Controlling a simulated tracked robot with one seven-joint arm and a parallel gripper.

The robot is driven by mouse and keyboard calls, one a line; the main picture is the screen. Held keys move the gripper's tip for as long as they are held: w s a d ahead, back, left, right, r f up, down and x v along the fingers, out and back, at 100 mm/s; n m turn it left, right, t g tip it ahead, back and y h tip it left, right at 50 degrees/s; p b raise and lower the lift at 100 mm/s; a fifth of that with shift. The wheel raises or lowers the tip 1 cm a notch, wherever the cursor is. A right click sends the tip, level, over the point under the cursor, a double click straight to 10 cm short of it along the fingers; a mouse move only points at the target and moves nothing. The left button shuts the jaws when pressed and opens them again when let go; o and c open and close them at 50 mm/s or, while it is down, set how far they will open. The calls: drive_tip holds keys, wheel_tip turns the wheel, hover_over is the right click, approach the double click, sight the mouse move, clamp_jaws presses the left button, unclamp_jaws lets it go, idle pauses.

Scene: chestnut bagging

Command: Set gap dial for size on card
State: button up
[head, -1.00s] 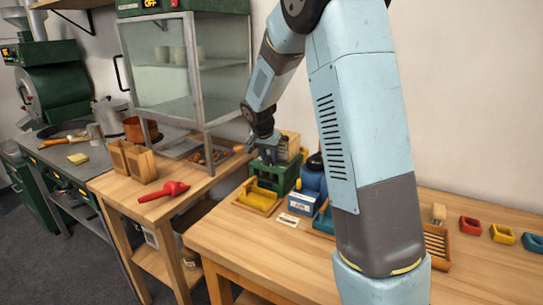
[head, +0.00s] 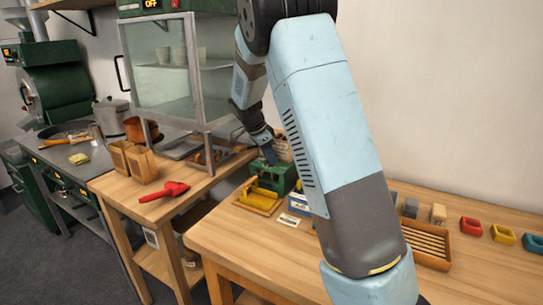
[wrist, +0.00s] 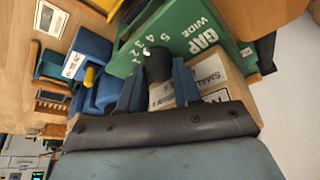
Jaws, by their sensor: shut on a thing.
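The green machine (head: 272,180) stands at the back left of the front table. In the wrist view its green face (wrist: 185,35) carries the words GAP and WIDE and a row of numbers. A black dial knob (wrist: 157,64) sits beside the numbers, with a small pale mark toward them; the exact number it meets is too small to tell. My gripper (wrist: 159,73) is shut on the knob, one blue finger on each side. In the head view my gripper (head: 268,154) is at the machine's top. A small white card (head: 289,220) lies on the table; its print is unreadable.
Cardboard boxes (wrist: 213,75) marked SMALL stand close beside my fingers. The front table's near part is clear.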

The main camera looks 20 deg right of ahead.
drive_tip(key=shift+a, duration=0.15)
idle(0.4)
drive_tip(key=o, duration=1)
drive_tip(key=shift+r, duration=0.15)
